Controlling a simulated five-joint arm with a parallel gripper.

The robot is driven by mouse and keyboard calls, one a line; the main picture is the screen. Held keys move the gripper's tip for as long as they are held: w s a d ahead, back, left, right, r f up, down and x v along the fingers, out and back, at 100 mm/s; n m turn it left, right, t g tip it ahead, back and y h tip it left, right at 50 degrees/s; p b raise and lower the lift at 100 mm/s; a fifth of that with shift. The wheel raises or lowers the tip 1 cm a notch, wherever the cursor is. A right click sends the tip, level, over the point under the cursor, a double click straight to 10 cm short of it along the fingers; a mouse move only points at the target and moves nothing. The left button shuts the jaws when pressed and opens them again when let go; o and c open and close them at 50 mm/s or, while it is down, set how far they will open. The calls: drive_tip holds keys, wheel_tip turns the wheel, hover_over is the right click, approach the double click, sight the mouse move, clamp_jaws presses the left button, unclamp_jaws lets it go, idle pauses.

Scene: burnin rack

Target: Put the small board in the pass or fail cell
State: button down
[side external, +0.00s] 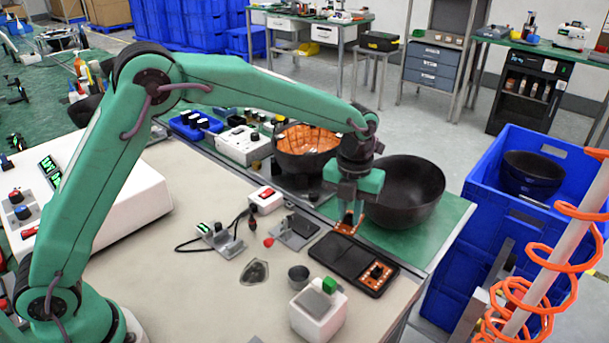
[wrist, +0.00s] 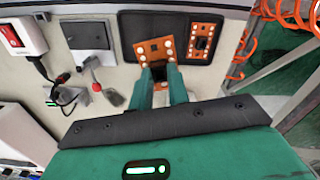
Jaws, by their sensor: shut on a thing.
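My gripper (side external: 348,213) is shut on a small orange board (side external: 346,229), held above the black two-cell tray (side external: 327,257). In the wrist view my gripper (wrist: 160,78) grips the near edge of the board (wrist: 154,49), which shows a dark chip and pale round pads. The board covers part of the tray's left cell, and a gap below it shows in the side view. The tray's other cell holds an orange piece with a dark centre (side external: 377,273), also seen in the wrist view (wrist: 202,42). I cannot read which cell is pass or fail.
A large black bowl (side external: 408,190) stands right behind my gripper, beside a bowl of orange boards (side external: 306,139). A white box with a green block (side external: 317,312), a metal cup (side external: 299,273) and a grey fixture (side external: 293,232) stand near the tray.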

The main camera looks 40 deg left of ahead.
sight(352, 262)
drive_tip(key=shift+w+d+f+m, duration=0.1)
drive_tip(key=shift+d+f+m, duration=0.15)
drive_tip(key=shift+d+m, duration=0.4)
drive_tip(key=shift+w+d+f+m, duration=0.1)
drive_tip(key=shift+d+f+m, duration=0.15)
drive_tip(key=shift+m, duration=0.6)
drive_tip(key=shift+f, duration=4.95)
drive_tip(key=shift+f, duration=0.2)
drive_tip(key=c, duration=1.3)
unclamp_jaws()
drive_tip(key=shift+c, duration=0.2)
drive_tip(key=shift+r, duration=0.15)
wheel_tip(352, 262, up, 12)
